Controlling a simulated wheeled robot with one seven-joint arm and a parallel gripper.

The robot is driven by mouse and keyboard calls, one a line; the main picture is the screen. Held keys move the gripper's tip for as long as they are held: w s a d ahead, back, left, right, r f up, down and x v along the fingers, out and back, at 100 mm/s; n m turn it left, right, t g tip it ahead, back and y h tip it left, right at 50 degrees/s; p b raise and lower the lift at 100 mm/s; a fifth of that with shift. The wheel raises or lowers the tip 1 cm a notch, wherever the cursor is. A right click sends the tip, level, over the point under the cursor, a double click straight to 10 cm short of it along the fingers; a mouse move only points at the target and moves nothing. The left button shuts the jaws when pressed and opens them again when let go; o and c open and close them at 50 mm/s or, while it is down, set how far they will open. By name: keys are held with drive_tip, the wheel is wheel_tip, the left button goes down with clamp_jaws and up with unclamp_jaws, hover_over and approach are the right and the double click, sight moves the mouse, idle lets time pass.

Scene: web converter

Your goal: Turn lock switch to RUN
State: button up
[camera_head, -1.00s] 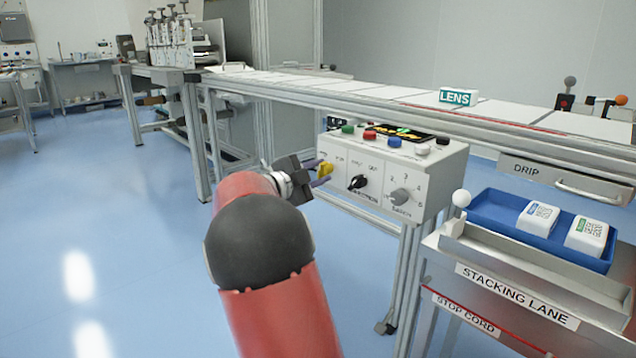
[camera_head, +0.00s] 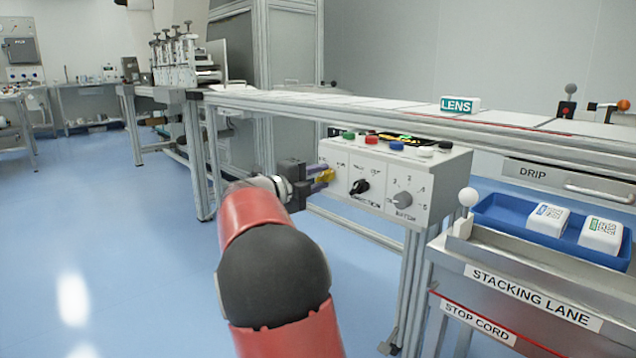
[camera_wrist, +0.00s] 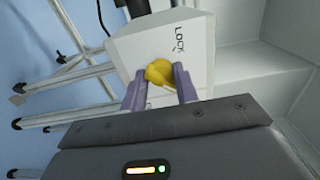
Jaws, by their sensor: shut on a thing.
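The yellow lock switch (camera_head: 325,175) sits at the left end of the front face of the white control box (camera_head: 405,217). My gripper (camera_head: 320,181) reaches it from the left, its purple fingers at the knob. In the wrist view, my gripper (camera_wrist: 160,88) has one finger on each side of the yellow lock switch (camera_wrist: 158,72) and is shut on it. The word LOCK (camera_wrist: 179,38) shows beside the knob. The RUN mark and the knob's exact pointing direction cannot be read.
A black direction knob (camera_head: 360,187) and a grey knob (camera_head: 402,200) are to the right on the box. Coloured buttons (camera_head: 371,139) line its top. A conveyor (camera_head: 300,101) runs behind, and a blue tray (camera_head: 492,218) stands at the right. Open floor lies left.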

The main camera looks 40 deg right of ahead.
idle(0.4)
drive_tip(key=o, duration=0.9)
drive_tip(key=shift+o, duration=0.2)
drive_tip(key=a, duration=0.7)
drive_tip(key=shift+s+a, duration=0.35)
drive_tip(key=shift+a, duration=0.05)
